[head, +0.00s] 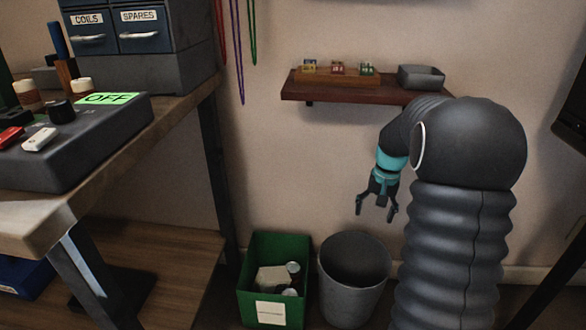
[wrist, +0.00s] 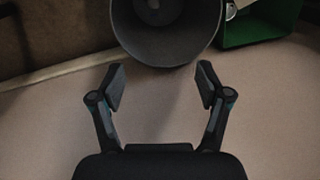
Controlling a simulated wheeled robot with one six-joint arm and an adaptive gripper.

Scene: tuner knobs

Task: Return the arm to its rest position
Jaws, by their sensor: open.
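My gripper (head: 376,204) hangs pointing down at the end of my dark, ribbed arm in the head view. It is in front of the wall, below the wooden shelf and above the grey bin. In the wrist view my gripper (wrist: 160,86) has its two fingers spread wide apart. Nothing is between them. The part of my arm behind the large rounded joint is hidden.
A grey bin (head: 355,270) and a green crate (head: 274,312) with some items stand on the floor. A wooden shelf (head: 345,94) holds small boxes and a grey tray (head: 421,77). The workbench (head: 175,108) at left carries a tuner box (head: 75,145) reading OFF.

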